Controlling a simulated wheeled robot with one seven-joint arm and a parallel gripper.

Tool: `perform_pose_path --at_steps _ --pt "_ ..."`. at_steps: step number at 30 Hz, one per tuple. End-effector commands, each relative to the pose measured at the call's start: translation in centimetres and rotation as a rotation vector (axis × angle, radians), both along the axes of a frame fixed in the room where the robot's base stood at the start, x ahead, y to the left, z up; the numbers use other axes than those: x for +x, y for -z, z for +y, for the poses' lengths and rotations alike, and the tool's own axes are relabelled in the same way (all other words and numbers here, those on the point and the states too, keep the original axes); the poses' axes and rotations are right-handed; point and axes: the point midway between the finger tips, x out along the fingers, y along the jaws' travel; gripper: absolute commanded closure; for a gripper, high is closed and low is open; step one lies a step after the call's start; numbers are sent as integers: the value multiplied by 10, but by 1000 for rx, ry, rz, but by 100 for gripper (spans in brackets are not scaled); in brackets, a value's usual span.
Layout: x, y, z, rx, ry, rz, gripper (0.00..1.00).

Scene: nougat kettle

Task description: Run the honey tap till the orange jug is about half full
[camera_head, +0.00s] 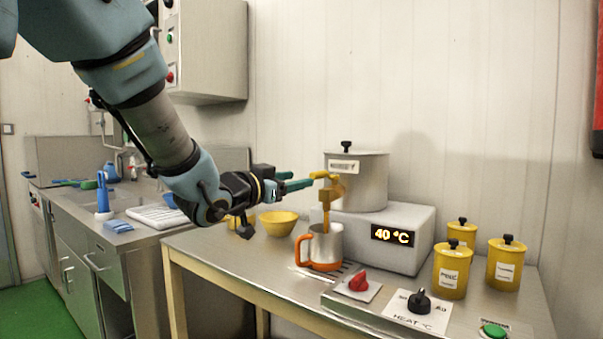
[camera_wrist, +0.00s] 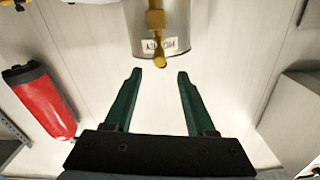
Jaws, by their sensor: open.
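The honey tank (camera_head: 373,185) is a silver pot with a lid and a label, standing on a white heater box. Its yellow-brown tap (camera_head: 326,191) sticks out at the left. A narrow yellow-brown piece runs down from the tap to the jug; I cannot tell spout from honey. The metal jug with orange handle and base (camera_head: 325,243) stands upright below. Its fill level is hidden. My gripper (camera_head: 298,182) is open and empty, its green fingers level with the tap. In the wrist view, the tap's end (camera_wrist: 159,60) lies just beyond the gap between the fingertips (camera_wrist: 160,74).
The heater display (camera_head: 394,235) reads 40 °C. A red knob (camera_head: 358,281), a black heat knob (camera_head: 419,302) and a green button (camera_head: 494,330) line the front. Yellow canisters (camera_head: 453,270) stand right. A sink counter is at left.

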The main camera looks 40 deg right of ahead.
Motion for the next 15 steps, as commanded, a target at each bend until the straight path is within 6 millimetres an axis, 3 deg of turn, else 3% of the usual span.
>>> perform_pose_path --at_steps 9,15 --pt "15 -2 -58 1 0 -1 44" --pt "22 -1 -80 1 -1 -1 44"
